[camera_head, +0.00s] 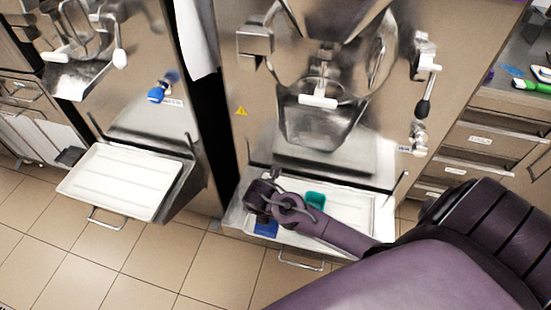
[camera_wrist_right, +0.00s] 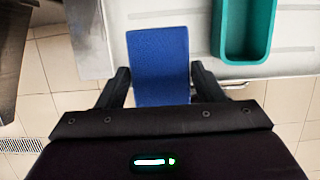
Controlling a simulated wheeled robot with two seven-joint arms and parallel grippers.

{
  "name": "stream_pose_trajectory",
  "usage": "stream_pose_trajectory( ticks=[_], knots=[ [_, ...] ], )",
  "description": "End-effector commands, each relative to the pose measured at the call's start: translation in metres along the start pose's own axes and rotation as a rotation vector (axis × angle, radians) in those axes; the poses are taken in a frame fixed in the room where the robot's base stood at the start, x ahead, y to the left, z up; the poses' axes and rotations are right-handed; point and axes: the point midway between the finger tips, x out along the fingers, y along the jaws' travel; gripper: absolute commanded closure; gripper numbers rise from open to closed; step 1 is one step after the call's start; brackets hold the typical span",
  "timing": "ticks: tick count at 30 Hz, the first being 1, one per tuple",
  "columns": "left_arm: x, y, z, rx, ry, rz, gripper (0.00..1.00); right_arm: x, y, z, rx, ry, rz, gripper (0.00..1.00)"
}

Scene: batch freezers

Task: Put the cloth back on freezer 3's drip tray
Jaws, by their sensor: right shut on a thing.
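A blue cloth (camera_head: 266,227) is at the left front of the middle freezer's white drip tray (camera_head: 352,212). My right gripper (camera_head: 262,205) is over that corner, shut on the cloth. In the right wrist view the cloth (camera_wrist_right: 158,62) sits flat between the two dark fingers, its near end past the tray's front edge. I cannot tell whether its underside touches the tray. A teal open container (camera_head: 316,200) stands on the tray, right of the cloth; it also shows in the wrist view (camera_wrist_right: 243,30). My left gripper is out of view. No freezer number is readable.
The middle freezer (camera_head: 240,80) has a chute above the tray and a handle (camera_head: 301,265) below it. Another freezer at left has an empty white tray (camera_head: 125,180). A drawer cabinet (camera_head: 490,140) stands at right. Tiled floor (camera_head: 130,270) is clear in front.

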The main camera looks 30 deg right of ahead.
Motion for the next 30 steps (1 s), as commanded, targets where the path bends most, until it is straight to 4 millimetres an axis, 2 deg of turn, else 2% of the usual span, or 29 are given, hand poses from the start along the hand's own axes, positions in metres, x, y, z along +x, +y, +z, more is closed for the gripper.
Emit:
stream_pose_trajectory(
  ticks=[3, 9, 12, 18, 24, 30],
  knots=[
    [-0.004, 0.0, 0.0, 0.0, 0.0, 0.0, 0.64, 0.008, 0.001, 0.028, 0.005, 0.001, 0.001, 0.6],
    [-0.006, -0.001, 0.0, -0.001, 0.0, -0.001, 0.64, 0.022, 0.0, 0.062, 0.002, 0.002, 0.001, 0.6],
    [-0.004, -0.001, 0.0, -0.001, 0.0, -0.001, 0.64, 0.039, 0.0, 0.053, -0.003, 0.003, -0.002, 0.6],
    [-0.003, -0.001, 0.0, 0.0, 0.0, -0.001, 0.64, 0.053, 0.001, 0.049, -0.001, 0.001, 0.001, 0.6],
    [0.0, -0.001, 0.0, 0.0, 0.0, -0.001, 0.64, 0.081, 0.001, 0.039, -0.001, 0.001, 0.001, 0.6],
    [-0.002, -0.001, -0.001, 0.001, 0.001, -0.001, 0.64, 0.088, 0.0, 0.042, -0.001, 0.0, 0.001, 0.6]
  ],
)
